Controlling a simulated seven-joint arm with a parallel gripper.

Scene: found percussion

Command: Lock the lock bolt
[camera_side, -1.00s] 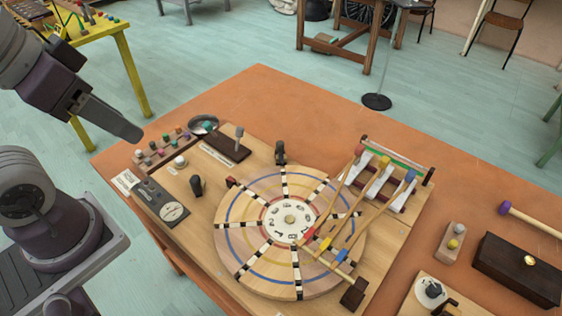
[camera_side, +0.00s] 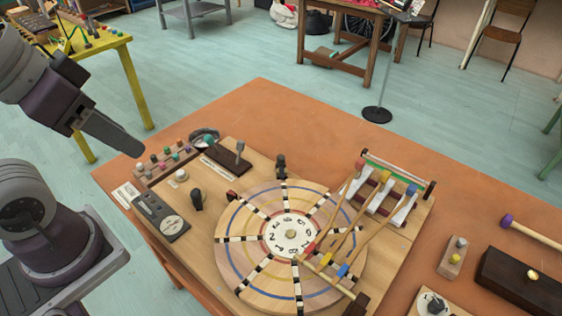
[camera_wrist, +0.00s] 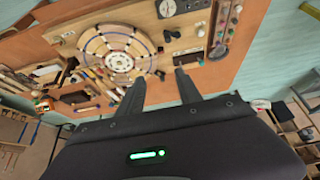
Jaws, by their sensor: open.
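A wooden board (camera_side: 225,262) on the orange table carries a striped round wheel (camera_side: 262,274) with a numbered dial at its centre. Small dark upright fittings stand by the wheel: one behind it (camera_side: 281,167) and one at its left (camera_side: 197,199). A brown block (camera_side: 224,160) with a grey lever (camera_side: 239,152) is behind them. I cannot tell for certain which fitting is the lock bolt. My gripper (camera_side: 132,150) is in the air at the upper left, apart from the board. In the wrist view my gripper (camera_wrist: 161,84) is open and empty, its fingers spread below the wheel (camera_wrist: 112,52).
Mallets (camera_side: 358,225) lean from a rack across the wheel's right side. A meter box (camera_side: 160,214) and several coloured pegs (camera_side: 170,153) sit at the board's left. A dark box (camera_side: 515,285) and a purple-headed mallet (camera_side: 530,232) lie at right. The table behind the board is clear.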

